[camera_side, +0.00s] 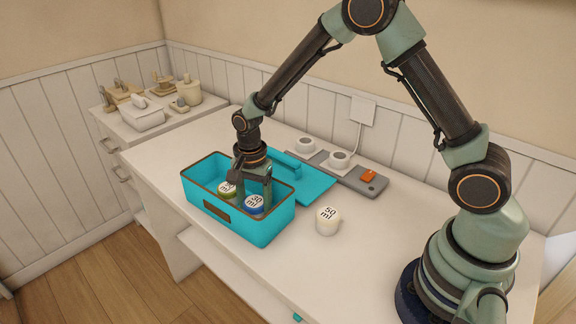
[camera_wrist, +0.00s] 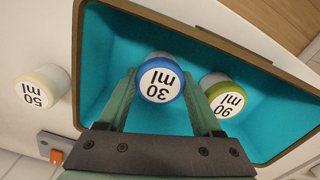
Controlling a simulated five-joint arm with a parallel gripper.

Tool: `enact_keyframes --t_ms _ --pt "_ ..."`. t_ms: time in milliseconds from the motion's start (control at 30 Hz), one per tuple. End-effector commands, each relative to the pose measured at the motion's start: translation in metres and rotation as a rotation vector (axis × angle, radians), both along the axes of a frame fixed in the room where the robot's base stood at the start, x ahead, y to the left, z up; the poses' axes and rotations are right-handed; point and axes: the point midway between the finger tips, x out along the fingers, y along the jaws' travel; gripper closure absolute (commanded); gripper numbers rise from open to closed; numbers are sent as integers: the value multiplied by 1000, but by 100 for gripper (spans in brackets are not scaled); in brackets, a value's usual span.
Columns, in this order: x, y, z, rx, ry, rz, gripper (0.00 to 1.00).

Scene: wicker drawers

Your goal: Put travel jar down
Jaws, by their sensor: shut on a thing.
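A small jar with a blue rim and a white lid marked 30 ml (camera_side: 255,204) is inside the turquoise box (camera_side: 270,226). My gripper (camera_side: 252,192) reaches down into the box and is shut on this jar. In the wrist view the blue-rimmed jar (camera_wrist: 160,80) sits between my two green fingers (camera_wrist: 158,92). An olive-rimmed jar (camera_side: 227,189) stands beside it in the box, to its left in the side view, and also shows in the wrist view (camera_wrist: 226,98). Whether the held jar's base touches the box floor is hidden.
A cream jar marked 50 ml (camera_side: 327,220) stands on the white table, right of the box. The turquoise lid (camera_side: 310,184) lies behind the box.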

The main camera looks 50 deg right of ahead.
Motion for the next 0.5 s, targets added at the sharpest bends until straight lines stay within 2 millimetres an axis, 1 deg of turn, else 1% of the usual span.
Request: enact_keyframes --t_ms 67,100,167,200,500 --pt "0 0 -2 0 1 0 91" --pt "0 0 -3 0 1 0 30" --pt "0 0 -3 0 1 0 7" --pt "0 0 -3 0 1 0 3" --pt "0 0 -2 0 0 0 3"
